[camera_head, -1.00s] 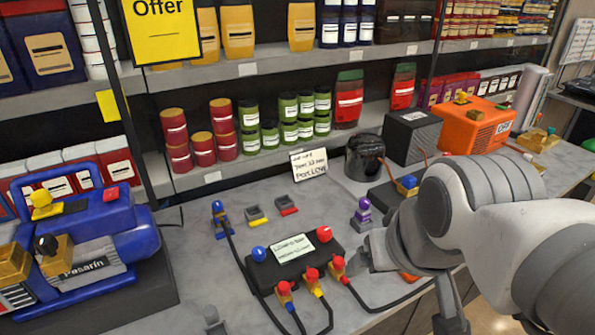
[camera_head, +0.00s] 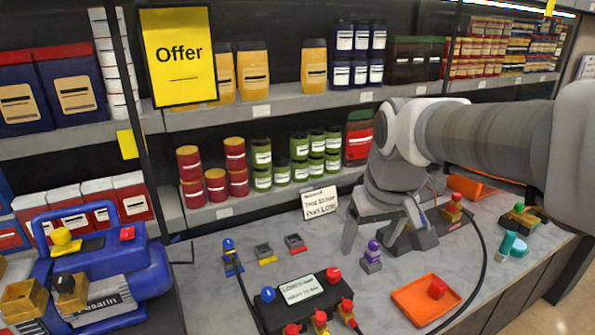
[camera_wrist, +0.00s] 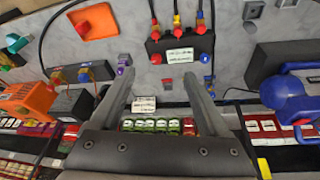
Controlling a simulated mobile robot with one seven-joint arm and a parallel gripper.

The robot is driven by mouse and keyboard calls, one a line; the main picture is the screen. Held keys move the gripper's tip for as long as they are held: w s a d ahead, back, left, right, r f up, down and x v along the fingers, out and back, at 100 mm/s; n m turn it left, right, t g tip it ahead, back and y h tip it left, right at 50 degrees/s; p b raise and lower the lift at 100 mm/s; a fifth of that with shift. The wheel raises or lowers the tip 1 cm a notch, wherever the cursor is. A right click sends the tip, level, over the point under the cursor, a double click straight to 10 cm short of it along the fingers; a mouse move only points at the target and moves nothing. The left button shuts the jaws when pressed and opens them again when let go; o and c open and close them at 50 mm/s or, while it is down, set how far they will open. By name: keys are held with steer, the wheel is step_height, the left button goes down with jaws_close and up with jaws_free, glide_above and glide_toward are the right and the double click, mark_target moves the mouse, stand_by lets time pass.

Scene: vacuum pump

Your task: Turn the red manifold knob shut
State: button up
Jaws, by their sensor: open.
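The manifold is a dark box (camera_head: 306,305) with a white label, on the grey worktop. Its red knob (camera_head: 333,274) is on the right end of its top and a blue knob (camera_head: 267,294) is on the left end. In the wrist view the scene is upside down, with the manifold (camera_wrist: 180,65) above centre and the red knob (camera_wrist: 156,59) at its left end. My gripper (camera_head: 384,240) is open and empty, behind and to the right of the manifold, apart from the red knob. In the wrist view my gripper (camera_wrist: 158,72) shows two spread fingers.
Several hoses with red and yellow plugs leave the manifold's front. A purple-topped peg (camera_head: 372,257) and an orange tray (camera_head: 412,309) with a red block stand to the right. A blue pump (camera_head: 105,250) is at left. A white sign (camera_head: 319,202) and stocked shelves stand behind.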

steer(key=w+f+n+g+p, duration=0.2)
steer(key=w+f+p, duration=0.1)
steer(key=w, duration=0.9)
steer(key=n+g+p, duration=0.1)
steer(key=g+p, duration=0.1)
steer(key=p, duration=0.1)
glide_above(334, 271)
step_height(334, 271, down, 9)
step_height(334, 271, down, 17)
steer(key=shift+f+p, duration=0.1)
steer(key=shift+p, duration=1.05)
jaws_close()
